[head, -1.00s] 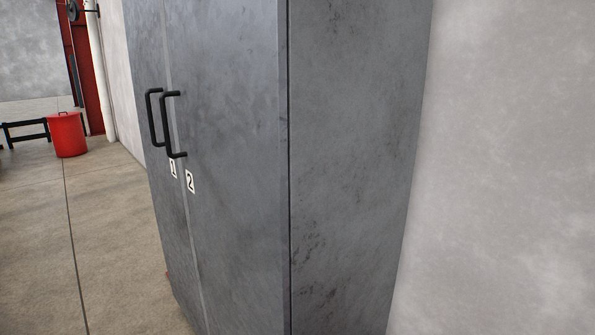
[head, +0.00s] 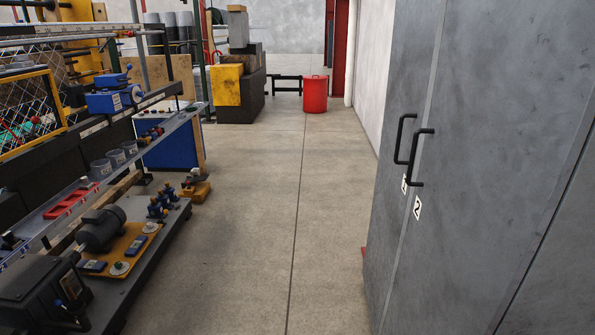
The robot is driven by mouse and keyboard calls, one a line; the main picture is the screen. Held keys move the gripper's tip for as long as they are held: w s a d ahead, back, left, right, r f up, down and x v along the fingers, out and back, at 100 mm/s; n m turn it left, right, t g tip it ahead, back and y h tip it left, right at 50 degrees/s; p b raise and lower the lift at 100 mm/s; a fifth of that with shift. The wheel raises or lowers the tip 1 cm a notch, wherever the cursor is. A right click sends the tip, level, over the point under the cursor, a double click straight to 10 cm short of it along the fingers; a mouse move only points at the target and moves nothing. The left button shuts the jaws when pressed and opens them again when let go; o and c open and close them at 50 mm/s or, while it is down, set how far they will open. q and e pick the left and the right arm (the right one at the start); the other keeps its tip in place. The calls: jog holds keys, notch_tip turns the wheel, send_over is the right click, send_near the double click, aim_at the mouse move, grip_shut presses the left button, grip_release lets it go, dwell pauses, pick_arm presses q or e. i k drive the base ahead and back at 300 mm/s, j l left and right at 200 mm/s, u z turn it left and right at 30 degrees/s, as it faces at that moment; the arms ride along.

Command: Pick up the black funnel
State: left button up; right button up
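I cannot make out a black funnel in the head view. Neither of my grippers shows in it, so I cannot see whether they hold anything. Small items on the left shelves are too small to tell apart.
A grey metal cabinet (head: 465,120) with black handles stands close on the right. A cluttered shelf unit (head: 175,225) with motors and tools runs along the left. A red bin (head: 315,94) and a blue cabinet (head: 170,148) stand further back. The concrete floor (head: 260,230) between is clear.

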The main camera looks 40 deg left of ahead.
aim_at(76, 307)
jog(key=u, duration=2.95)
